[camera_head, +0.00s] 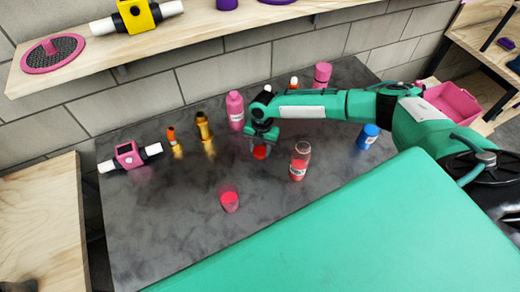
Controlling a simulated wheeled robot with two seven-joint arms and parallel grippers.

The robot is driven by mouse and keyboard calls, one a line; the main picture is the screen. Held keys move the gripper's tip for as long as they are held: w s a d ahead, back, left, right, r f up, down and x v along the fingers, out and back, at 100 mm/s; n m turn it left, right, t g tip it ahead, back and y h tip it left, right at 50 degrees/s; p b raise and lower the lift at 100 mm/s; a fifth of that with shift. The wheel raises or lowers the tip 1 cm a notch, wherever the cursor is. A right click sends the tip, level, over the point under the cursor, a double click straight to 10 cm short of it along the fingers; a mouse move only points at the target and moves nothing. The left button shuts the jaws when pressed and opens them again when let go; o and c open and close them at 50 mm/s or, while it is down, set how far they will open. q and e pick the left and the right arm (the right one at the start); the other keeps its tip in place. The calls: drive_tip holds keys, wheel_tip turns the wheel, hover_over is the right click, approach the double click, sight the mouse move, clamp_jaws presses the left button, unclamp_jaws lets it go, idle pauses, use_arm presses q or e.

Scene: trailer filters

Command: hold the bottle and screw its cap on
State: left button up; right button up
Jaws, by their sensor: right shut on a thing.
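A clear bottle (299,163) with red contents and a white label stands upright on the dark table (190,240). Its top shows no cap. My right gripper (260,148) is to the left of the bottle, apart from it. It is shut on a small round red cap (260,153), which shows just below its fingers and seems to be above the table. My left gripper is not in view.
A red cup (229,201) stands at the front. A pink bottle (235,111), gold (204,127) and orange (172,137) items and a pink filter with white pipe ends (129,157) stand behind and left. A blue can (368,136) is right, under my arm.

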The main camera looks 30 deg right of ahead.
sight(260, 150)
drive_tip(key=shift+r, duration=0.1)
use_arm(q)
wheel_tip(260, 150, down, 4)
drive_tip(key=b, duration=0.4)
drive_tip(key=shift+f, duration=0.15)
use_arm(e)
wheel_tip(260, 150, up, 20)
drive_tip(key=s+a+f+m+t, duration=0.1)
drive_tip(key=s+a+f+m, duration=0.1)
drive_tip(key=s+f+m, duration=0.2)
drive_tip(key=s+a+f+m+t, duration=0.1)
drive_tip(key=s+f+m, duration=0.3)
drive_tip(key=m, duration=0.7)
drive_tip(key=s+a+f+m+t, duration=0.1)
drive_tip(key=s+a+f+m, duration=0.2)
drive_tip(key=f+m, duration=0.4)
drive_tip(key=shift+s+m+h, duration=0.4)
drive_tip(key=shift+s+m, duration=0.1)
drive_tip(key=shift+s, duration=0.3)
drive_tip(key=s+m, duration=0.1)
drive_tip(key=f+m, duration=0.1)
drive_tip(key=m, duration=0.1)
drive_tip(key=shift+s+h, duration=0.3)
drive_tip(key=shift+s, duration=0.05)
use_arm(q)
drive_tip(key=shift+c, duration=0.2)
